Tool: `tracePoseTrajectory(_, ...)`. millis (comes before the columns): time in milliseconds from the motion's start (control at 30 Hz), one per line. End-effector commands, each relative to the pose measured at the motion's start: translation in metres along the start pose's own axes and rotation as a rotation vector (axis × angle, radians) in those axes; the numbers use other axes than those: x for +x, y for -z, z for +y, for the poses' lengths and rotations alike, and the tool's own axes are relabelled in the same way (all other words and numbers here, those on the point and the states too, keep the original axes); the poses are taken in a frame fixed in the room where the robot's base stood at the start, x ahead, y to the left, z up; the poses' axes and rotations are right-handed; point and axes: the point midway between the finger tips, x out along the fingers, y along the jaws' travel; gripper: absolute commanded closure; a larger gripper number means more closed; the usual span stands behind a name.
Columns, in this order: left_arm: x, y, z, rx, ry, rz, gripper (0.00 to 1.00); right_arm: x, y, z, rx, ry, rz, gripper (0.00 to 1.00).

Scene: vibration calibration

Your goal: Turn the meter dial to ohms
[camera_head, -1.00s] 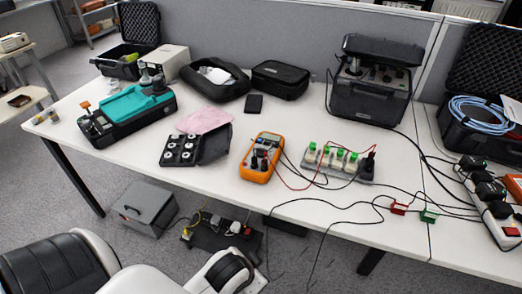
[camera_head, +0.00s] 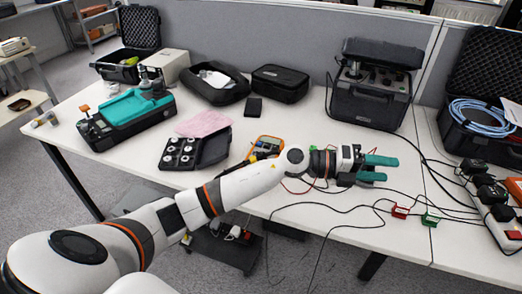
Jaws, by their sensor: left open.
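The orange meter (camera_head: 267,145) lies on the white table near its front edge. My left arm crosses in front of it, so only its upper part shows and its dial is hidden. My left gripper (camera_head: 388,168) has two teal fingers pointing right, with a gap between them. It is to the right of the meter, over the terminal block, and holds nothing that I can see. A green cap (camera_head: 312,147) of that block shows just above my arm. My right gripper is out of view.
A black case with round parts (camera_head: 190,153) is open left of the meter. A teal and black device (camera_head: 130,115) stands farther left. A black equipment box (camera_head: 370,95) stands behind my left gripper. Black cables, a red clip (camera_head: 400,211) and a green clip (camera_head: 430,219) lie at the right front.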

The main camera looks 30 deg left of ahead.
Motion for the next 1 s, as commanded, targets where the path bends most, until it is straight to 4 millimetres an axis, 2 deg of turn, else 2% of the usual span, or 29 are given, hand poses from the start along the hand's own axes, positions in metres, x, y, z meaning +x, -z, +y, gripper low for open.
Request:
tracePoseTrajectory(67,-0.012,0.017,-0.024,0.148,0.203,-0.156,0.46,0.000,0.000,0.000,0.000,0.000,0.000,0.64)
tracePoseTrajectory(133,-0.037,0.037,-0.049,0.234,0.410,-0.277,0.46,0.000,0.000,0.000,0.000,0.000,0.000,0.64)
tracePoseTrajectory(167,-0.052,0.048,-0.059,0.261,0.505,-0.322,0.46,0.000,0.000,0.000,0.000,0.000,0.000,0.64)
tracePoseTrajectory(233,-0.095,0.077,-0.075,0.294,0.734,-0.405,0.46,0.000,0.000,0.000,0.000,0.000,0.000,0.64)
tracePoseTrajectory(267,-0.116,0.089,-0.078,0.297,0.829,-0.431,0.46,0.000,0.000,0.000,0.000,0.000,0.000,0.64)
tracePoseTrajectory(300,-0.144,0.106,-0.081,0.290,0.951,-0.458,0.46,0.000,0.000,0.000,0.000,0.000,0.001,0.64)
tracePoseTrajectory(400,-0.209,0.138,-0.075,0.237,1.208,-0.495,0.46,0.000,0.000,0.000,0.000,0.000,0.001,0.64)
tracePoseTrajectory(500,-0.257,0.156,-0.062,0.172,1.377,-0.506,0.46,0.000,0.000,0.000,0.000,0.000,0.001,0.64)
tracePoseTrajectory(600,-0.281,0.163,-0.054,0.129,1.462,-0.508,0.46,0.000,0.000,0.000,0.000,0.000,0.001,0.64)
tracePoseTrajectory(733,-0.288,0.162,-0.059,0.112,1.488,-0.513,0.46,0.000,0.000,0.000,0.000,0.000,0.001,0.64)
tracePoseTrajectory(867,-0.287,0.156,-0.078,0.113,1.486,-0.515,0.46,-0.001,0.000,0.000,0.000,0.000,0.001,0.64)
tracePoseTrajectory(1000,-0.287,0.148,-0.106,0.113,1.483,-0.516,0.46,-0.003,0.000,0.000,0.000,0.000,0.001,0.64)
